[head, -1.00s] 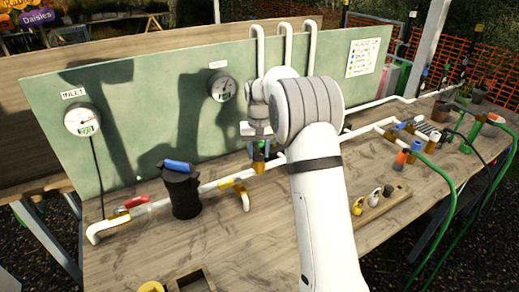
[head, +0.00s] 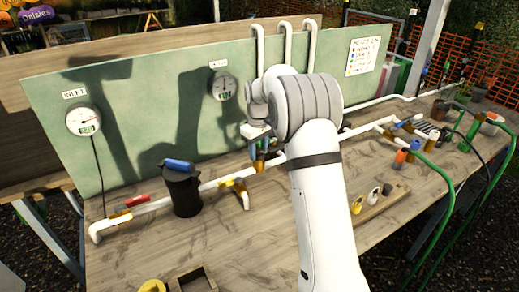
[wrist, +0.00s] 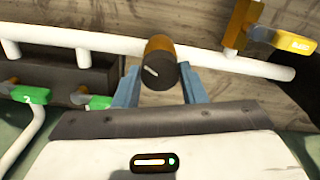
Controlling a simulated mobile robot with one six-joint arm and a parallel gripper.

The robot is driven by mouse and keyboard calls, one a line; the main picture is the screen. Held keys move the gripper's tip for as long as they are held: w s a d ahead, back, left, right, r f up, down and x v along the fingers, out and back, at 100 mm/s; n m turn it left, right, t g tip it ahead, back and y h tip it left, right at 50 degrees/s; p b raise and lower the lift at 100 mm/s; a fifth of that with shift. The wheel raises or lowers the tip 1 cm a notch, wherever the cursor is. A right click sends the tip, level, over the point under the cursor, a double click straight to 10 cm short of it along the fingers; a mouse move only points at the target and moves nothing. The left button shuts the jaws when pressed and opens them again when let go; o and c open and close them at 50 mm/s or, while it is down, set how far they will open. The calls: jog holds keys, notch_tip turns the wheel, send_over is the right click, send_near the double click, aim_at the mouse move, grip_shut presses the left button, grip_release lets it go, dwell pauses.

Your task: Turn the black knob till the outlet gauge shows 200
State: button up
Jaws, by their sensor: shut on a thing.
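The black knob (wrist: 158,70) has a short white mark and sits on a brass-coloured body on the white pipe. In the wrist view it lies between the two blue fingers of my gripper (wrist: 160,88), which is shut on it. In the head view my gripper (head: 258,152) is at the pipe below the outlet gauge, and my arm hides much of that spot. The outlet gauge (head: 223,87) is a round white dial on the green board. Its needle points about straight up, and its small green display is too small to read surely.
The inlet gauge (head: 84,121) is at the left of the board. A black cylinder (head: 182,192) with a blue handle, a red-handled valve (head: 137,201) and a yellow-handled valve (head: 240,188) are on the pipe to the left. Green-handled valves (wrist: 36,96) show in the wrist view.

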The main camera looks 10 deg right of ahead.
aim_at(259, 152)
jog(key=shift+w+r, duration=0.1)
dwell(0.3)
jog(key=o, duration=1)
notch_tip(259, 152, up, 7)
jog(key=shift+d+r, duration=0.1)
jog(key=shift+r, duration=0.25)
